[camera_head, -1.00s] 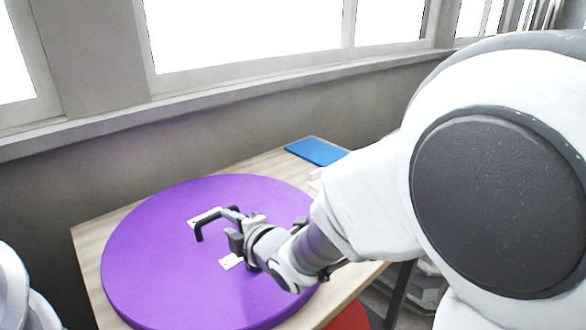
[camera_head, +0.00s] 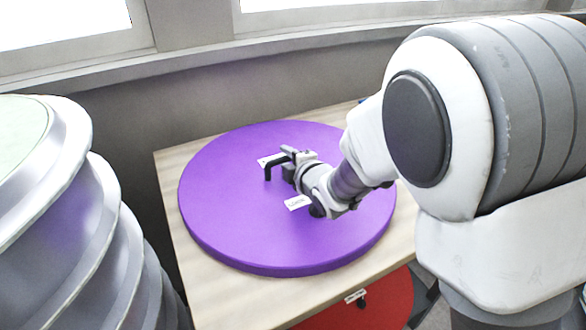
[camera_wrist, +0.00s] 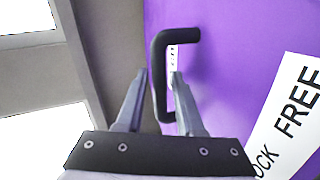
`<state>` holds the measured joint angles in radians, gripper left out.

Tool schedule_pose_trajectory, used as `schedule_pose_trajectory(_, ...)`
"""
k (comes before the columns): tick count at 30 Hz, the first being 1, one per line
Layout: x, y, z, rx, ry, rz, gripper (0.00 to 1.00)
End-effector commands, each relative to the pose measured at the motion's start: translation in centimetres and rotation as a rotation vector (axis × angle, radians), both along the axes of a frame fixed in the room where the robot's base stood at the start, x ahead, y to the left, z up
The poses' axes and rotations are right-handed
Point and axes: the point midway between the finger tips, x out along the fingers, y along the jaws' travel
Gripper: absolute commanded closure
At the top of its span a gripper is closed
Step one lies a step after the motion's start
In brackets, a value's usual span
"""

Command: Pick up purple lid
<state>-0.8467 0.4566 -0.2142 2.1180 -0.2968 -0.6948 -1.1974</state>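The purple lid (camera_head: 240,215) is a large round disc lying flat on a wooden table. A black bar handle (camera_head: 276,163) stands up from its middle, with white labels (camera_head: 298,202) beside it. My gripper (camera_head: 287,164) is at the handle, over the lid. In the wrist view the black handle (camera_wrist: 160,75) lies ahead, and my gripper's two fingers (camera_wrist: 159,78) are spread apart, with the handle's near end between them. The fingers do not look closed on it. The head view is too small to tell whether they touch it. The lid also fills the right of the wrist view (camera_wrist: 230,50).
The wooden table (camera_head: 190,285) shows bare around the lid. A red round thing (camera_head: 385,305) with a label sits low, below the table's right front. A pale ribbed stack (camera_head: 90,230) stands close at the left. A grey wall (camera_head: 230,95) with windows runs behind.

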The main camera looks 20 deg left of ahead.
Motion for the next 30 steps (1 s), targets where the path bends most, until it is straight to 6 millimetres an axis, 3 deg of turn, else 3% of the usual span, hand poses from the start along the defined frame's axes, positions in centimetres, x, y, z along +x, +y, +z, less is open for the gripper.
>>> schedule_pose_trajectory(3, -0.02, -0.02, 0.0, 0.0, 0.0, 0.0, 0.65)
schedule_pose_trajectory(9, -0.03, -0.02, 0.0, 0.0, 0.0, 0.0, 1.0)
schedule_pose_trajectory(30, -0.05, -0.02, 0.02, 0.001, 0.001, 0.0, 1.0)
